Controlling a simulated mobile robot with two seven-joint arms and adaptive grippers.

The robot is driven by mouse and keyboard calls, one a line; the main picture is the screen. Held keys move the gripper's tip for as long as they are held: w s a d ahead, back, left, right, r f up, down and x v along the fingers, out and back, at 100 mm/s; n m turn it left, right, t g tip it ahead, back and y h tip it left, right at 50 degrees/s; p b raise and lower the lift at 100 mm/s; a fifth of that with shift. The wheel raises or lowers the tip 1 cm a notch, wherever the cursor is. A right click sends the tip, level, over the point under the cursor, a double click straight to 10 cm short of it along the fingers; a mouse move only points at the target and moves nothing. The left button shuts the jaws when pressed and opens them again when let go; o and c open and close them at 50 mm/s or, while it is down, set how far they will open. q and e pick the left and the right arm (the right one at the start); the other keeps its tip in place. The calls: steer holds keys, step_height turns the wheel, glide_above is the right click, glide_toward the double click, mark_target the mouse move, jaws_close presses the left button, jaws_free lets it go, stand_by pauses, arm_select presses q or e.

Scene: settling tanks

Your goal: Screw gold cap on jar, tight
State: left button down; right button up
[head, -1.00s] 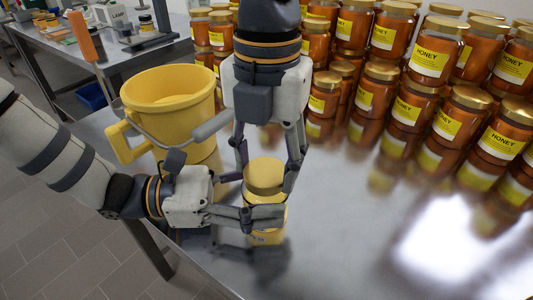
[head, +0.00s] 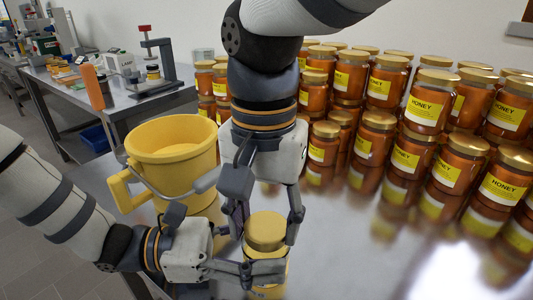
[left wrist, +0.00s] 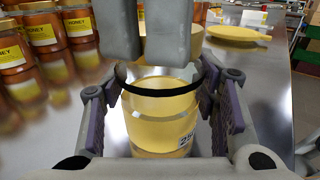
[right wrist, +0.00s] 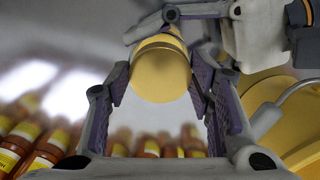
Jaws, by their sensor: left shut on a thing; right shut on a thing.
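The jar (head: 265,285) is pale yellow and stands upright at the table's front, with the gold cap (head: 265,232) on top. My left gripper (head: 264,268) is shut around the jar's side, below the cap. In the left wrist view the jar (left wrist: 165,112) sits between its fingers, with a dark ring at its top and part of a printed label. My right gripper (head: 266,222) comes from above and is shut on the cap's sides. In the right wrist view the cap's round top (right wrist: 160,74) lies between its fingers. I cannot tell how tight the cap is.
A yellow bucket (head: 170,150) with a spout-like handle stands close left of my grippers. Rows of stacked honey jars (head: 420,140) fill the table's back right. The table's front right is clear. A flat yellow disc (left wrist: 238,33) lies farther along the table.

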steer(key=o, duration=0.8)
steer(key=shift+r, duration=0.1)
steer(key=shift+r, duration=2.15)
steer(key=shift+c, duration=0.4)
